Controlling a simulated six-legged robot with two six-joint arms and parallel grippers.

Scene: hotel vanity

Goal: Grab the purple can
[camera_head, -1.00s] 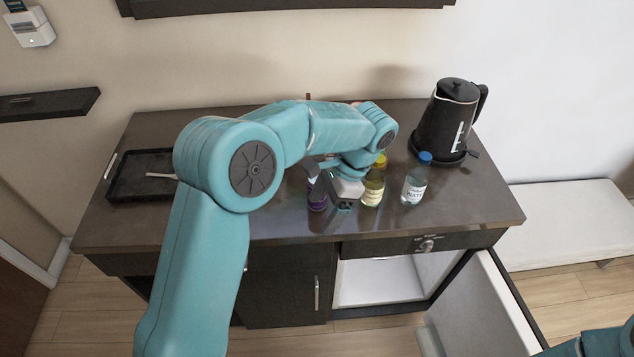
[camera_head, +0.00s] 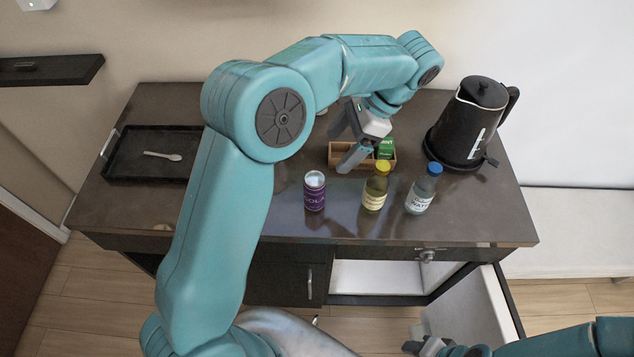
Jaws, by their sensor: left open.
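The purple can (camera_head: 315,192) stands upright on the dark vanity top (camera_head: 270,222), near its front edge, in the head view. Its top is pale and it has lettering on its side. My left gripper (camera_head: 341,150) is open and empty, above and behind the can, to its right. It does not touch the can. My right gripper (camera_head: 420,345) shows only in part at the bottom edge, and its jaws are not clear.
A yellow-capped bottle (camera_head: 375,188) and a blue-capped water bottle (camera_head: 422,190) stand right of the can. A wooden box (camera_head: 343,153) with a green packet (camera_head: 385,149) is behind. A black kettle (camera_head: 465,125) stands right, a black tray (camera_head: 130,165) left. An open drawer (camera_head: 470,302) juts out below.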

